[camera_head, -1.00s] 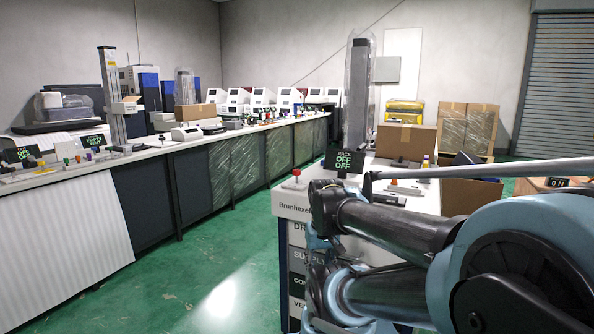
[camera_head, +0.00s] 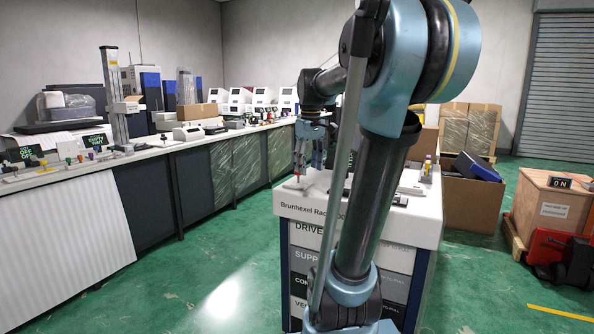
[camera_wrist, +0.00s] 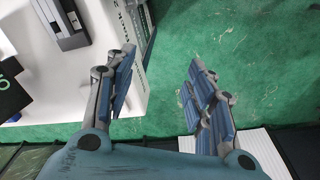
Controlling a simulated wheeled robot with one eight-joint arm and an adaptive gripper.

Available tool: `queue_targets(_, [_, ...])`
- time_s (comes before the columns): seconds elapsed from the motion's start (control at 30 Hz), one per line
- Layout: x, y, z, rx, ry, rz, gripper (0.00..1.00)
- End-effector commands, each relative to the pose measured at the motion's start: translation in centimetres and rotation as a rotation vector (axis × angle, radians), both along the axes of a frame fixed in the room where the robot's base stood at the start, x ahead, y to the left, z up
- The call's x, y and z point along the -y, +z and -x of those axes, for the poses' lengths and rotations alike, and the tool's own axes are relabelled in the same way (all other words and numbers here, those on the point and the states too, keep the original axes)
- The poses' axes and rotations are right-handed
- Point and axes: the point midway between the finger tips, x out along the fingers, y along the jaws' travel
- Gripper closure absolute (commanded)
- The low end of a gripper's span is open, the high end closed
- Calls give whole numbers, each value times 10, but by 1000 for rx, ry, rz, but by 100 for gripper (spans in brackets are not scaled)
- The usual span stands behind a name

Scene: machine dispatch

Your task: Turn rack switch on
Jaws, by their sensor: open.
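The white-topped rack cabinet (camera_head: 425,225), lettered "Brunhexel Rac…", stands in front of me, partly hidden by my arm. My gripper (camera_head: 311,150) is above that corner, pointing down, near the knob. In the wrist view my gripper (camera_wrist: 160,65) is open, with nothing between its fingers. The wrist view shows a grey and black switch-like device (camera_wrist: 62,22) on the white top and part of a dark sign with green lettering (camera_wrist: 10,88). I cannot tell which part is the rack switch.
A long workbench (camera_head: 150,152) with instruments runs along the left. A cardboard box (camera_head: 470,200) stands right of the rack. A wooden crate (camera_head: 550,208) bearing an "ON" sign (camera_head: 559,182) is further right. Green floor (camera_head: 180,275) lies free between bench and rack.

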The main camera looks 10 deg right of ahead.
Motion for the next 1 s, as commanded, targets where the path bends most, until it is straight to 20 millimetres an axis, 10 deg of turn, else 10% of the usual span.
queue_targets(0.6, [1, 91, -185, -76, 353, 18, 51])
queue_targets(1.0, [1, 94, -222, -91, 431, 18, 51])
